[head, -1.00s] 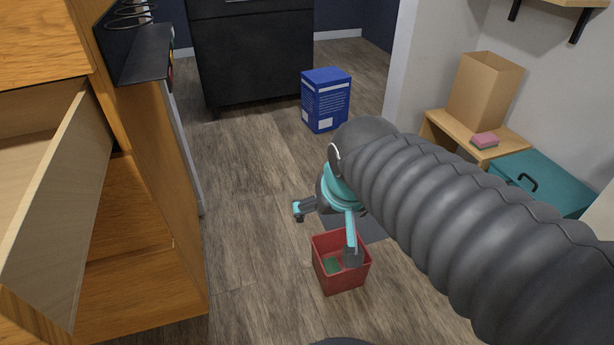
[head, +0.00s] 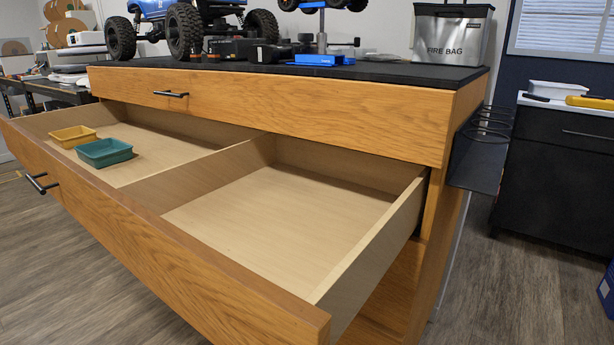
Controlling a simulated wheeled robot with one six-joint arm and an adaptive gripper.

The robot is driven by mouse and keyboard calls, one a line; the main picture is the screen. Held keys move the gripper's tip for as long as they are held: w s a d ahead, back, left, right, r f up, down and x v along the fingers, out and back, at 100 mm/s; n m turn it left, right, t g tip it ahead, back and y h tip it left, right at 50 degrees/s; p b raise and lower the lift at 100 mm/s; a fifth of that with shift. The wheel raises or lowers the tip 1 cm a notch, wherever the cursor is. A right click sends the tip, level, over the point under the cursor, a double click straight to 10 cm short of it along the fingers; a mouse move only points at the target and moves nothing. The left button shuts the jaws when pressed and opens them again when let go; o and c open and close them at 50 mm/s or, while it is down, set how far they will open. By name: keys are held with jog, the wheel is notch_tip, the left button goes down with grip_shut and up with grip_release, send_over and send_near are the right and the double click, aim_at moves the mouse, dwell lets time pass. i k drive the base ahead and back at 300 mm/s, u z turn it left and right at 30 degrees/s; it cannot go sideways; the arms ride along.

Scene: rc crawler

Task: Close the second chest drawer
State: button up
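The second chest drawer (head: 175,265) is pulled far out of the wooden chest (head: 448,180), below the shut top drawer (head: 270,102). Its front runs from the left edge to the lower middle of the head view, with a black bar handle (head: 42,184) towards the left. A divider (head: 195,178) splits the inside. A yellow tray (head: 73,136) and a teal tray (head: 104,152) sit in the left compartment. The right compartment is empty. My gripper is not in this view.
A blue RC crawler (head: 195,20), small parts and a silver fire bag (head: 450,40) stand on the chest's black top. A black wire holder (head: 480,150) juts from the chest's right side. A black cabinet (head: 555,175) stands to the right. Wood floor (head: 490,285) is bare between them.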

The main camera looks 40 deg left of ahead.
aim_at(251, 237)
jog(key=u, duration=0.7)
jog(key=k, duration=0.45)
jog(key=u, duration=0.7)
